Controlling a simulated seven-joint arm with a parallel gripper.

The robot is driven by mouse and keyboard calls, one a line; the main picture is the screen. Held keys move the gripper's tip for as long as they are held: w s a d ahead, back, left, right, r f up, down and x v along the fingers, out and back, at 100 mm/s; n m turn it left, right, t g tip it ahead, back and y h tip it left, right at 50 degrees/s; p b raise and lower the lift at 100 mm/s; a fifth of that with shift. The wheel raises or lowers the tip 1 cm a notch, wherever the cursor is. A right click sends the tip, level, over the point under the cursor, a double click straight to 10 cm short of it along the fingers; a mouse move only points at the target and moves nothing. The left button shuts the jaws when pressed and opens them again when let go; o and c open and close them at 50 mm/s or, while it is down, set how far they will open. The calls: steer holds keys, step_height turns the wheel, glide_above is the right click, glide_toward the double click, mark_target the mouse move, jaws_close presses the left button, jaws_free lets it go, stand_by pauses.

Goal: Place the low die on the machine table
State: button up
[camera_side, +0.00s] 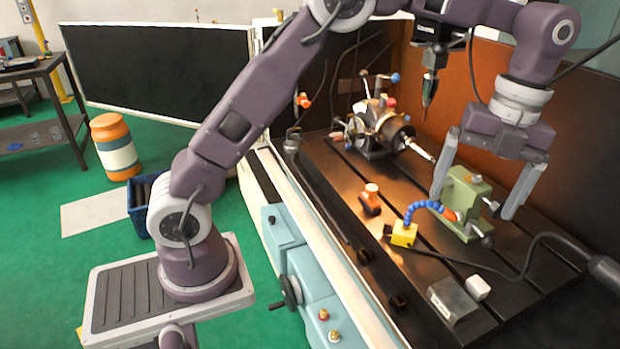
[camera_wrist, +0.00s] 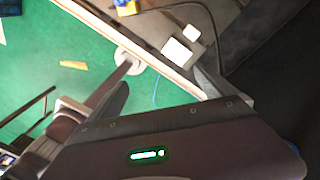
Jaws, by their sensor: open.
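A small white cube (camera_side: 477,288) and a larger grey block with a pale top (camera_side: 452,300) sit side by side on the slotted machine table (camera_side: 340,188), near its front right corner. I cannot tell which of them, if either, is the low die. In the wrist view the white cube (camera_wrist: 192,32) and the block (camera_wrist: 178,53) show beyond my fingers. My gripper (camera_side: 472,208) is open and empty, pointing down. In the side view its fingers appear either side of the green tailstock (camera_side: 462,200); I cannot tell whether they are around it or above it.
A yellow base with a blue hose (camera_side: 403,234) and a red-topped block (camera_side: 370,200) stand left of the tailstock. A black cable (camera_side: 500,275) crosses the table.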

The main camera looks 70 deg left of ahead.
steer(key=s+a+r+n+t, duration=0.2)
steer(key=s+a+r+n, duration=0.15)
steer(key=s+n, duration=0.35)
steer(key=s+a+r+n+t, duration=0.25)
steer(key=s+r+n, duration=0.25)
steer(key=s+n, duration=0.25)
steer(key=s+a+f+n+t, duration=0.1)
steer(key=s+f+n, duration=0.1)
steer(key=s+n, duration=0.4)
steer(key=s+a+f+n+t, duration=0.1)
steer(key=s+a+f+n, duration=0.1)
steer(key=s+n, duration=0.4)
steer(key=shift+a+f, duration=0.25)
steer(key=shift+f, duration=0.15)
